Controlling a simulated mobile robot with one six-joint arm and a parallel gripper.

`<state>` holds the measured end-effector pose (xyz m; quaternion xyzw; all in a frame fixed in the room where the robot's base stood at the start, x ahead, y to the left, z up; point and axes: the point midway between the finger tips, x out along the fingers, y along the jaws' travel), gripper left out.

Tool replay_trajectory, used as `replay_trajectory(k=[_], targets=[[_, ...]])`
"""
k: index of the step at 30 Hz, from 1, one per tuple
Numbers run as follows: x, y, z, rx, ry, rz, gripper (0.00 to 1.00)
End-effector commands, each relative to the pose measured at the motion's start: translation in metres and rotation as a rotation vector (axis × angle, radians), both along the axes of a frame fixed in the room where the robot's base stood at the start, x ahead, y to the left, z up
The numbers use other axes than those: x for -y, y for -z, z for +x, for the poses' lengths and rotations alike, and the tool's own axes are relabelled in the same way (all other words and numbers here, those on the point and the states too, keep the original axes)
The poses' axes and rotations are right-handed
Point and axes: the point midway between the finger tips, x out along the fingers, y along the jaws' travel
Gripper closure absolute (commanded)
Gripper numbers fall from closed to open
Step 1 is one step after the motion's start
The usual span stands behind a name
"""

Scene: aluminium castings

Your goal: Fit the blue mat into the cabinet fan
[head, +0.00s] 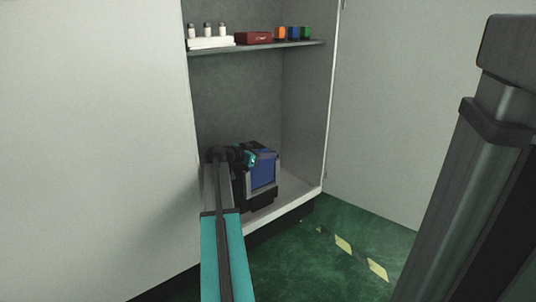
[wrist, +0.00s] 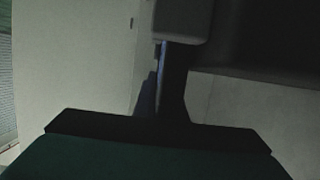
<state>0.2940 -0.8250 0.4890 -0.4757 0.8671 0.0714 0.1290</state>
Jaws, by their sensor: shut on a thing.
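The cabinet fan (head: 240,190) is a dark, boxy unit on the cabinet floor. The blue mat (head: 263,174) is a flat blue panel upright at the fan's front face, inside its grey frame. I cannot tell whether it is fully seated. My gripper (head: 250,158) reaches in from the left and is shut at the mat's upper left edge; its fingertips are small and partly hidden. In the dim wrist view, a thin bluish strip (wrist: 148,96), probably the mat edge-on, shows beside a dark finger. A grey block above it may be the fan's housing.
The cabinet shelf (head: 262,47) above holds white-based bottles (head: 209,38), a red box (head: 254,38) and small orange, blue and green items (head: 293,33). Open doors stand on both sides. The cabinet floor right of the fan is clear. Green floor with yellow stripes (head: 343,244) lies in front.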

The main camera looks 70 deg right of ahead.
Motion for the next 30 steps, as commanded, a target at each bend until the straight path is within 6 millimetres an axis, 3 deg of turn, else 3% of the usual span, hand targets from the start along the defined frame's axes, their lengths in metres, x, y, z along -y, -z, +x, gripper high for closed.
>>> replay_trajectory(k=[20, 21, 24, 30], targets=[[0.000, 0.011, 0.000, 0.001, 0.000, -0.001, 1.00], [0.000, 0.011, 0.000, 0.001, 0.000, 0.000, 0.82], [0.000, 0.011, 0.000, 0.002, -0.001, 0.000, 0.67], [0.000, 0.013, 0.001, 0.003, -0.003, 0.002, 0.67]])
